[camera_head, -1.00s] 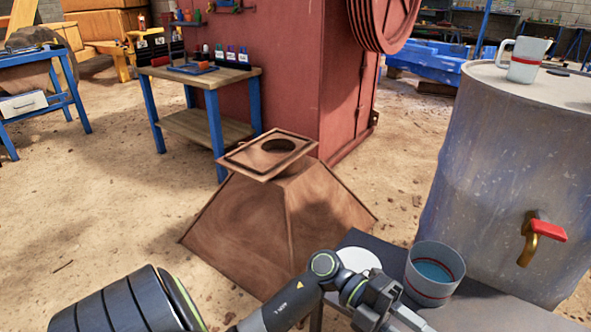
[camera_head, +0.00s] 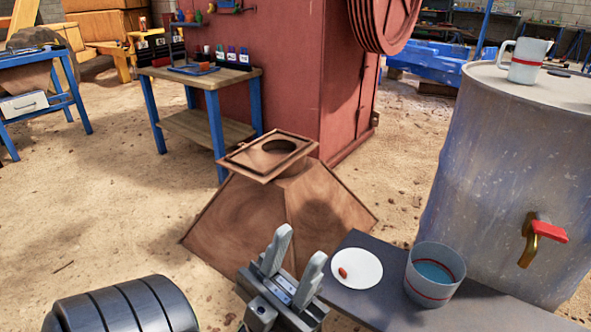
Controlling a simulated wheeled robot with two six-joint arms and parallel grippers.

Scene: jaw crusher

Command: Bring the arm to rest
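My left gripper (camera_head: 294,256) is at the bottom middle of the head view, its two grey fingers pointing up and spread apart with nothing between them. It is just left of a dark bench (camera_head: 385,299) and in front of the rusty hopper. My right gripper is not in view. On the bench lies a white plate (camera_head: 369,264) with a small reddish-brown object (camera_head: 343,272) on it. A white mug with a red band (camera_head: 432,294) and bluish liquid inside stands upright beside the plate, apart from my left gripper.
A large metal drum (camera_head: 490,175) with a red-handled tap (camera_head: 541,238) stands at the right, and a white pitcher (camera_head: 526,62) is on top. The rusty hopper (camera_head: 250,220) stands behind my gripper. A blue-legged workbench (camera_head: 200,80) is farther back.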

